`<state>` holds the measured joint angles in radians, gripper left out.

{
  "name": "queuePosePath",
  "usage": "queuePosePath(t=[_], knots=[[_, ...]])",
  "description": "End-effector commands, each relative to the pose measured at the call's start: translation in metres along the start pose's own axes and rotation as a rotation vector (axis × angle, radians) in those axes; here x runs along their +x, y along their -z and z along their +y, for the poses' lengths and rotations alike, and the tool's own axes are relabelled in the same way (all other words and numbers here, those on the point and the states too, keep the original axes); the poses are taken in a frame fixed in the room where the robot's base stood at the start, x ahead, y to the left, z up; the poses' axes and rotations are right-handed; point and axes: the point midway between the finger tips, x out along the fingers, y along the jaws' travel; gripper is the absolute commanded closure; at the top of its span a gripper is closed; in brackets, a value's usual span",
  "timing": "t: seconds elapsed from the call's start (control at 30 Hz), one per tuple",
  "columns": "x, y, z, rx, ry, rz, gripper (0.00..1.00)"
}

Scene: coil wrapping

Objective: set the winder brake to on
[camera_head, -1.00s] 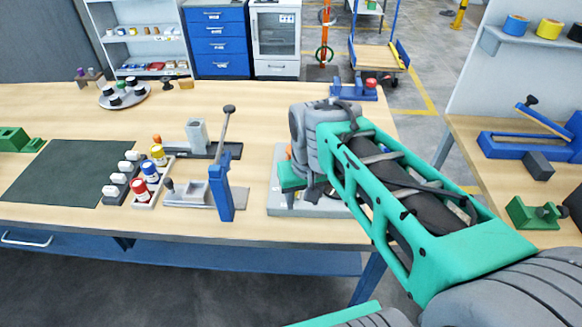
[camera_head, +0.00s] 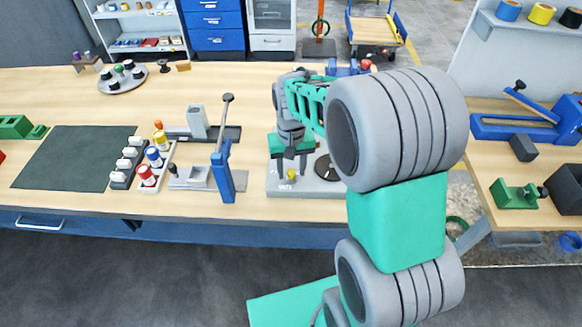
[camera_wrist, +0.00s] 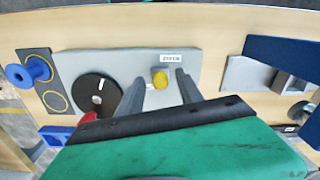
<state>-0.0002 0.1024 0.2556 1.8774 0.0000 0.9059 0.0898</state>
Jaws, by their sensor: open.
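A grey plate (camera_head: 285,190) lies near the front edge of the wooden table, with a short yellow knob (camera_head: 291,174) and a black disc (camera_head: 327,168) on it. In the wrist view the yellow knob (camera_wrist: 160,78) stands next to a small white label, too small and inverted to read. The black disc (camera_wrist: 97,92) bears a white mark, and a red part (camera_wrist: 88,118) is beside it. My gripper (camera_head: 291,164) is over the plate, open. In the wrist view its fingertips (camera_wrist: 160,75) lie either side of the knob; contact cannot be told. I cannot tell the brake's setting.
A blue lever stand (camera_head: 222,172) is to the left of the plate. A rack of coloured bottles (camera_head: 153,165) and a dark mat (camera_head: 75,158) lie farther left. A blue spool (camera_wrist: 30,70) is beside the plate in the wrist view. A side table (camera_head: 490,150) holds blue and green devices.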

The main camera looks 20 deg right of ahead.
Motion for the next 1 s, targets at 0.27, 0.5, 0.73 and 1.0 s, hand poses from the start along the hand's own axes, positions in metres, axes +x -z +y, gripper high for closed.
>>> queuePosePath(t=[0.27, 0.5, 0.73, 1.0], knots=[[-0.0003, -0.0001, 0.0000, 0.000, 0.000, 0.000, 0.74], [-0.0005, -0.0001, 0.0000, 0.000, 0.000, 0.000, 0.94], [-0.0006, -0.0001, 0.0000, 0.000, 0.000, 0.000, 1.00], [-0.0007, 0.0000, 0.0000, 0.000, 0.000, 0.000, 1.00]])
